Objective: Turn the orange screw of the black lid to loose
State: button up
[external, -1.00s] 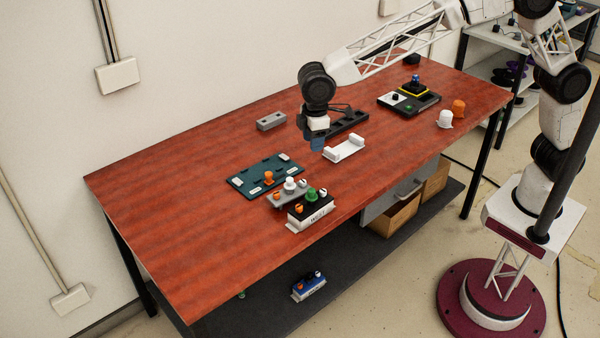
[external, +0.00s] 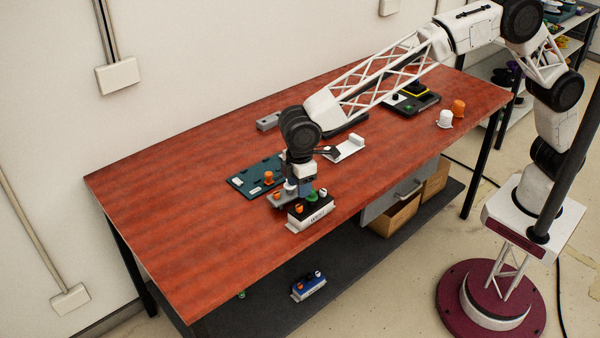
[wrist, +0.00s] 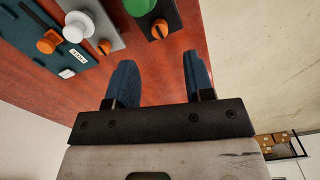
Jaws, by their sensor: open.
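The black lid (external: 318,211) sits on a white base near the table's front edge. It carries a green knob and an orange screw (external: 299,209) at its left end. In the wrist view, part of the black lid (wrist: 172,14) shows at the top edge, with its slotted orange screw (wrist: 160,29) beyond the gap between my fingertips. My gripper (wrist: 158,62) is open and empty, with red tabletop visible between its blue fingers. In the external view, my gripper (external: 299,188) is low over the lids and partly hides them. I cannot tell its exact height above the screw.
A grey lid (wrist: 95,15) with a white knob and another orange screw lies close beside the black lid. A dark green board (external: 243,180) with an orange knob is behind them. A white bracket (external: 347,148) stands to the right. The left tabletop is clear.

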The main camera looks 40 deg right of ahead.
aim_at(299, 205)
jog(key=shift+f, duration=3.8)
grip_shut()
jog(key=shift+n, duration=0.4)
jog(key=n, duration=0.8)
jog(key=shift+n, duration=0.3)
